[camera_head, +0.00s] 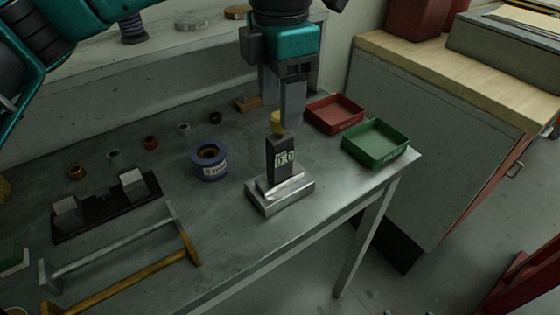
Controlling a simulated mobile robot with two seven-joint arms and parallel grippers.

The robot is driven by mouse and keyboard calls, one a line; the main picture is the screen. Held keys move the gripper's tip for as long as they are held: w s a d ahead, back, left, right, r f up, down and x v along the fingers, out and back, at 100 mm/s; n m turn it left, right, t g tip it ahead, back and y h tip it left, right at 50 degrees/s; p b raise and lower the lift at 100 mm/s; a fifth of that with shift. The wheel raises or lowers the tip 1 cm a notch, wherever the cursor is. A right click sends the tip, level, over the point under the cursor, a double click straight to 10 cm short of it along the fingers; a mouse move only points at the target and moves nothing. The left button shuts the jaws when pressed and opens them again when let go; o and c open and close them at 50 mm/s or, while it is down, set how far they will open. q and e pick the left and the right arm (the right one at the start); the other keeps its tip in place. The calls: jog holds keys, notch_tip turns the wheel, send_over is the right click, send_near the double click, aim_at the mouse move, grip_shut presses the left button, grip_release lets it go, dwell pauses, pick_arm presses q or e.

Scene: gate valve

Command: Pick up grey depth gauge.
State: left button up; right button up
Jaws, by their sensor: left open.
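The grey depth gauge (281,168) stands upright on the metal table, a dark body with a small display on a stepped silver base (280,193). My left gripper (283,112) points down just above and behind the gauge's top, with its fingers open. A yellow piece (278,123) shows between the fingertips and the top of the gauge; I cannot tell whether it touches either. The gauge's base rests flat on the table. My right gripper is not in view.
A blue ring-shaped part (209,163) stands left of the gauge. A red tray (334,114) and a green tray (376,143) lie to the right. A black fixture (106,207) and a bar frame (120,262) lie at left. The table's front edge is close to the gauge.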

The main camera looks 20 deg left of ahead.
aim_at(280, 132)
pick_arm(q)
jog(key=shift+w+f, duration=0.1)
jog(key=shift+f, duration=3.1)
jog(key=shift+c, duration=0.2)
grip_shut()
jog(key=shift+r, duration=0.1)
